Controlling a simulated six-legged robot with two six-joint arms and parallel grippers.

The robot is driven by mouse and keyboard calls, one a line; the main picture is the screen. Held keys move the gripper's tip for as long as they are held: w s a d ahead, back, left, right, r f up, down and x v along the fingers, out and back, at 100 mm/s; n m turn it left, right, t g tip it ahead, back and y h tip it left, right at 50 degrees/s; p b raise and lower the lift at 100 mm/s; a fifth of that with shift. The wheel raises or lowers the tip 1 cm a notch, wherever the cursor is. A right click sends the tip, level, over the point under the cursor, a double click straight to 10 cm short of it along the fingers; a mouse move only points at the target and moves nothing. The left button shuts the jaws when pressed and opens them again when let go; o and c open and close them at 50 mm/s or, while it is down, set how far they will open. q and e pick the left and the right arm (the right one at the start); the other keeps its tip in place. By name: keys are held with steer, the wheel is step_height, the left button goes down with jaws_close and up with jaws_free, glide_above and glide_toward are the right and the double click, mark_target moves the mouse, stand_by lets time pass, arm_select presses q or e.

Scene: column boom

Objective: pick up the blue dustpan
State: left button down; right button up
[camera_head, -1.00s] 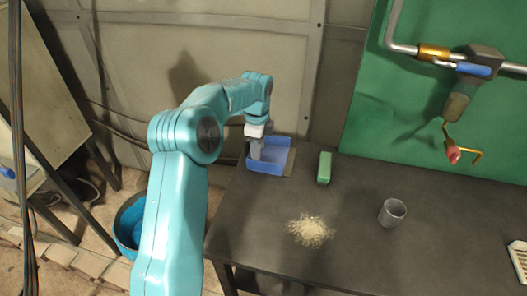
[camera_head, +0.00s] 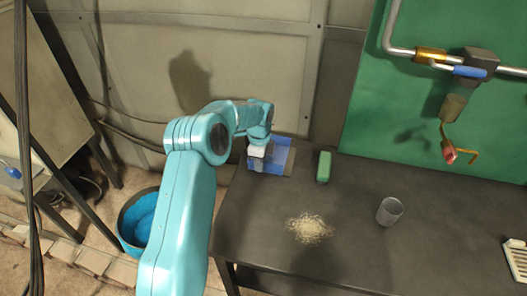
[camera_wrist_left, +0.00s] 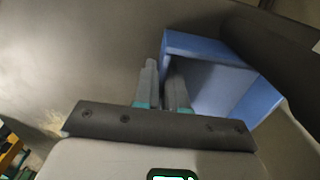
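The blue dustpan (camera_head: 283,157) sits at the far left corner of the dark table (camera_head: 262,232). My left gripper (camera_head: 256,160) is down at the dustpan's left side. In the left wrist view, the dustpan (camera_wrist_left: 205,48) opens to the right of the fingers. My left gripper's fingers (camera_wrist_left: 162,85) are close together, and the dustpan's near wall edge seems to run between them. The exact contact is partly hidden by the fingers. The dustpan looks to be resting on the table. My right gripper is in neither view.
A green block (camera_head: 324,167) lies right of the dustpan. A pile of pale shavings (camera_head: 310,228) and a grey cup (camera_head: 390,211) are nearer. A white slotted item (camera_head: 517,258) is at the right. A blue bin (camera_head: 139,218) stands on the floor at left.

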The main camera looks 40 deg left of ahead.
arm_select(q)
steer(key=shift+r, duration=0.1)
steer(key=shift+w+r, duration=0.1)
steer(key=shift+r, duration=0.45)
step_height(320, 180, up, 19)
steer(key=shift+f, duration=0.2)
